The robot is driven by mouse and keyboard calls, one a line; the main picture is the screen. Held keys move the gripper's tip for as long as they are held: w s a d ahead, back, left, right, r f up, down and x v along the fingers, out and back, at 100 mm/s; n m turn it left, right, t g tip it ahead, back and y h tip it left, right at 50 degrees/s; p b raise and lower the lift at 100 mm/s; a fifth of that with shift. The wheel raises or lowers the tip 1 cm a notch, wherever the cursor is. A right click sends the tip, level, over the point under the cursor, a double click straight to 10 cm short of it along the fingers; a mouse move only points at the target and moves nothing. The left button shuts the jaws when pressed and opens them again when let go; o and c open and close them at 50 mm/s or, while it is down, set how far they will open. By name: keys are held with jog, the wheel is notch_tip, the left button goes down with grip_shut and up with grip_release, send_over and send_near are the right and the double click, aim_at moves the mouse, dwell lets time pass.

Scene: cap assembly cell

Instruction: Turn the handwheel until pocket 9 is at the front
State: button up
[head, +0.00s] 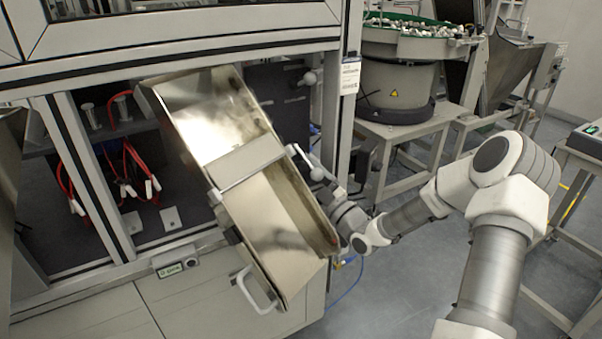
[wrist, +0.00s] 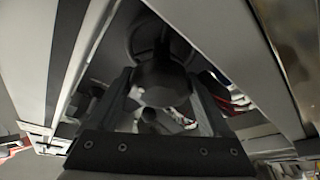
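My gripper (head: 327,180) is at the front right edge of the machine opening, beside a large tilted metal trough. In the wrist view its two dark fingers (wrist: 160,98) stand apart. A dark round knob-like part (wrist: 160,78) lies between them. It may be part of the handwheel, but I cannot tell. I cannot see whether the fingers press on it. In the head view a pale bar with a round white knob (head: 317,173) shows right by the gripper. The trough and gripper hide much there. No pocket wheel or pocket number is readable.
The shiny metal trough (head: 243,166) with a white handle (head: 256,291) covers much of the opening. Red cables (head: 125,165) hang inside at left.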

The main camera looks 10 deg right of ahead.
jog(key=shift+o, duration=1.1)
